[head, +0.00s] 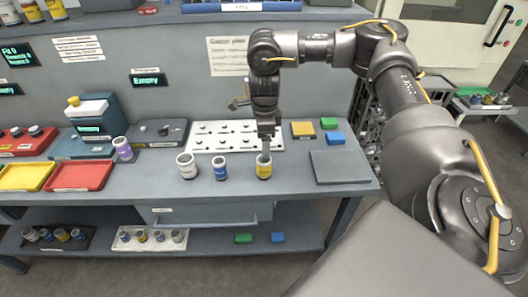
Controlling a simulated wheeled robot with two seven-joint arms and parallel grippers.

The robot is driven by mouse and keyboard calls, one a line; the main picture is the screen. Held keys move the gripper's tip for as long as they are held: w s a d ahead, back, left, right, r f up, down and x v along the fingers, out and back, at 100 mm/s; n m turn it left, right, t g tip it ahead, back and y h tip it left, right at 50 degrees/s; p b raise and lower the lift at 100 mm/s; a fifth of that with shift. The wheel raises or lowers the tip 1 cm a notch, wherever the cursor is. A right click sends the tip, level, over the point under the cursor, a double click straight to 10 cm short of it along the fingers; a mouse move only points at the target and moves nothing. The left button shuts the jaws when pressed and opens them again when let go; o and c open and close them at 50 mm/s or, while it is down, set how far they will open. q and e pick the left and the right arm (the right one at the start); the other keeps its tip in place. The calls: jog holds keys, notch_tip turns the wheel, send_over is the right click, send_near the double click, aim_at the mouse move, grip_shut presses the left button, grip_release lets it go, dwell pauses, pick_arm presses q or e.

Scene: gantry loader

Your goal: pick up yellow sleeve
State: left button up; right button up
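A yellow sleeve (264,171) with pale and dark bands stands upright near the front edge of the grey workbench. My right gripper (266,153) points straight down over it. The fingertips are at the sleeve's top rim and seem to overlap it. I cannot tell whether they are closed on the sleeve or how far apart they are. The sleeve appears to rest on the bench. My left gripper is not in view.
A white sleeve (187,171) and a blue sleeve (219,172) stand just left. A white pegged board (222,128) lies behind. A grey plate (340,166) lies right, with yellow, green and blue blocks behind it. Red and yellow trays (26,177) are at far left.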

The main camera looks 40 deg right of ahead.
send_over(264, 162)
jog(key=s+a, duration=0.2)
notch_tip(264, 162, down, 5)
jog(key=f, duration=0.1)
jog(key=f+p, duration=0.1)
jog(key=f, duration=0.2)
jog(key=shift+w+d+f+p, duration=0.25)
jog(key=shift+d+f+p, duration=0.15)
jog(key=shift+f, duration=0.4)
jog(key=c, duration=1)
jog(key=shift+c, duration=0.4)
jog(key=shift+r, duration=0.15)
